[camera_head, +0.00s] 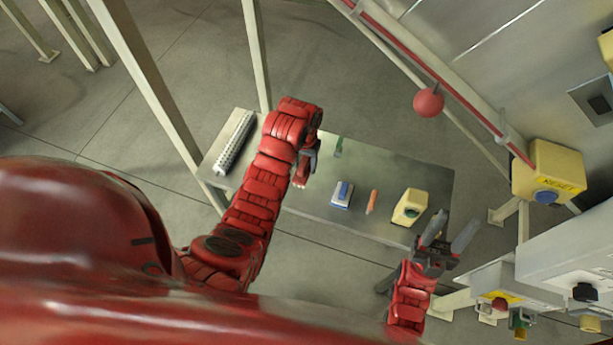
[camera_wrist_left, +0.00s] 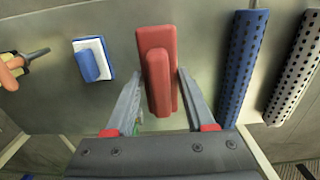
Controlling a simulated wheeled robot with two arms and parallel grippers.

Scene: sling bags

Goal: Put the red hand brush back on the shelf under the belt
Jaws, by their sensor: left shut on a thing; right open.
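The red hand brush (camera_wrist_left: 155,42) is a flat red block with a raised handle, seen from above in the left wrist view. My left gripper (camera_wrist_left: 160,80) is shut on its handle, one finger on each side. In the head view my left gripper (camera_head: 308,160) is over the left half of the grey metal shelf (camera_head: 300,205), and my arm hides most of the brush. Whether the brush touches the shelf I cannot tell. My right gripper (camera_head: 447,232) is open and empty, by the shelf's right front corner.
A blue-and-white brush (camera_head: 342,194), an orange-handled tool (camera_head: 372,202) and a yellow button box (camera_head: 410,206) stand to the right on the shelf. A blue perforated roller (camera_wrist_left: 242,65) and a pale one (camera_head: 235,142) lie on the other side. Frame posts surround the shelf.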

